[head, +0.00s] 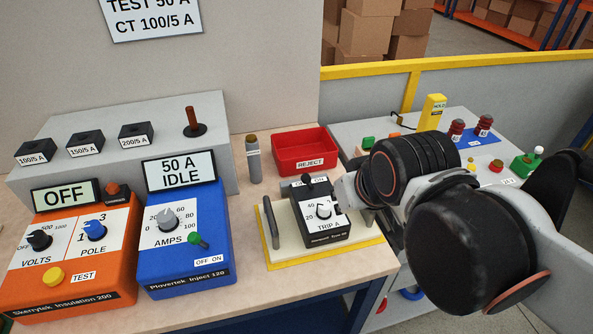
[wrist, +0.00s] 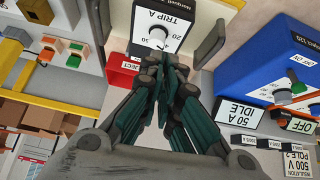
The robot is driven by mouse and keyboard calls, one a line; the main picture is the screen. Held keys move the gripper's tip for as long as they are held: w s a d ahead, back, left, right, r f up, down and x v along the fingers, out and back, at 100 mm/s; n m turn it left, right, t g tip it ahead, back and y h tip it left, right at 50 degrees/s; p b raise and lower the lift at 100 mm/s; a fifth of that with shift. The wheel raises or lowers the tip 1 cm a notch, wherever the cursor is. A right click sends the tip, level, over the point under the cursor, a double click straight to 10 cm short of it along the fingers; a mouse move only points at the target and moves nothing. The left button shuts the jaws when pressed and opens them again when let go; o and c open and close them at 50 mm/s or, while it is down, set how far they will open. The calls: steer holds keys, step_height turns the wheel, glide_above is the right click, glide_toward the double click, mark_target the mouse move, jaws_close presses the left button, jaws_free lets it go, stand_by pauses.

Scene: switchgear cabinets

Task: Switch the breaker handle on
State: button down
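The breaker is a black unit with a white TRIP A dial face (head: 323,211), held in a cream stand on the bench. A small dark handle (head: 306,179) shows at its back edge by partly hidden ON/OFF lettering. In the wrist view, the breaker's dial face (wrist: 160,32) is upside down at the top. My gripper (wrist: 160,62) has its fingers drawn together just below the dial in that view, with no object visible between them. The fingers cover the handle area there, so contact cannot be told. In the head view my wrist is right of the breaker and hides the fingertips.
A red REJECT tray (head: 303,151) is behind the breaker. A blue injector reading 50 A IDLE (head: 182,240) and an orange tester reading OFF (head: 70,255) stand left. The stand's upright handle (head: 270,222) is close. A grey bench with terminals (head: 483,125) is right.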

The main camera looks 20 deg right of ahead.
mark_target(308, 182)
steer(key=w+a+r+n+g+p, duration=0.1)
steer(key=w+a+r+n+p, duration=0.1)
steer(key=w, duration=0.4)
steer(key=w+a+r+n+g+p, duration=0.1)
steer(key=w+r+n+p, duration=0.15)
steer(key=w, duration=0.25)
steer(key=w+a+f+n+g+h+p, duration=0.1)
steer(key=w+a+f+n, duration=0.3)
steer(key=w, duration=0.6)
steer(key=shift+w+a+f+g+p, duration=0.3)
steer(key=shift+a+f+g+p, duration=0.35)
steer(key=shift+p, duration=0.2)
steer(key=shift+n, duration=0.25)
steer(key=b+x, duration=0.2)
steer(key=x, duration=0.8)
steer(key=shift+s+d+r+b, duration=0.2)
steer(key=shift+s+d+r, duration=0.1)
steer(key=shift+s+d, duration=0.45)
steer(key=shift+s+d+r+b, duration=0.2)
steer(key=shift+s+d+r, duration=0.1)
steer(key=shift+s+d, duration=0.4)
